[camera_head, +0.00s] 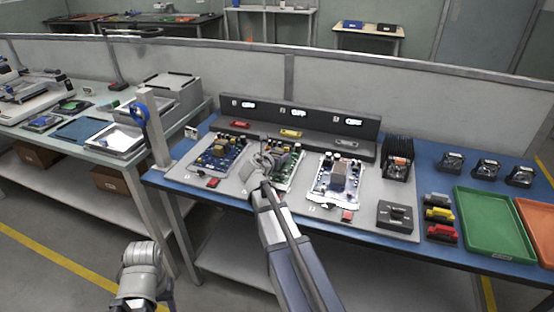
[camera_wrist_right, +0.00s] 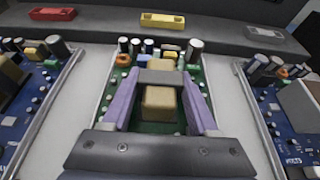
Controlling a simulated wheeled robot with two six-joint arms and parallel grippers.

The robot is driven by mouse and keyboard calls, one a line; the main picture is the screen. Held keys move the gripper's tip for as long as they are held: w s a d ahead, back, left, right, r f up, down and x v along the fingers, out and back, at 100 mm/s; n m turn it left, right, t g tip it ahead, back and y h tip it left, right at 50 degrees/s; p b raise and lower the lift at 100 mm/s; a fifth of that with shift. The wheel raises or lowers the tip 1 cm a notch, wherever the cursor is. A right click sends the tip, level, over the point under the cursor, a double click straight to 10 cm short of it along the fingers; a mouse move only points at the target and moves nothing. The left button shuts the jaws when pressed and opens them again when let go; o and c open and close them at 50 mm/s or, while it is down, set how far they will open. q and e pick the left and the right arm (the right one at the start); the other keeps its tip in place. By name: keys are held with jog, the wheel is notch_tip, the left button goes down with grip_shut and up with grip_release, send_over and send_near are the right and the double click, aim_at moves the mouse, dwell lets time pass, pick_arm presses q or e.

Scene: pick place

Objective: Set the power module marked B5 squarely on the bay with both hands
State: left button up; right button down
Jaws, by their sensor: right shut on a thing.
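No B5 marking is readable on any board. A green circuit board (camera_wrist_right: 149,128) lies on the grey bench mat between two blue boards. It carries a tan block (camera_wrist_right: 158,104) crossed by a dark grey bar (camera_wrist_right: 162,77). My right gripper (camera_head: 264,161) is over this board in the head view, covering part of it. In the wrist view its purple fingers stand either side of the bar and are shut on it. The left blue board (camera_head: 219,154) and right blue board (camera_head: 337,177) lie apart from it. My left arm shows low at the left; its gripper is not visible.
A dark console (camera_head: 312,125) with several lit OFF displays stands behind the boards. A black finned block (camera_head: 397,157) and a black switch box (camera_head: 396,216) stand right of them. Green (camera_head: 490,222) and orange (camera_head: 536,224) trays lie at far right.

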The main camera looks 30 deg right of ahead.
jog(key=shift+r, duration=0.1)
jog(key=shift+c, duration=0.8)
grip_release()
jog(key=shift+s+a+r, duration=0.25)
jog(key=p+v, duration=0.4)
jog(key=v, duration=0.7)
jog(key=shift+s+a+p, duration=0.1)
jog(key=shift+p, duration=0.2)
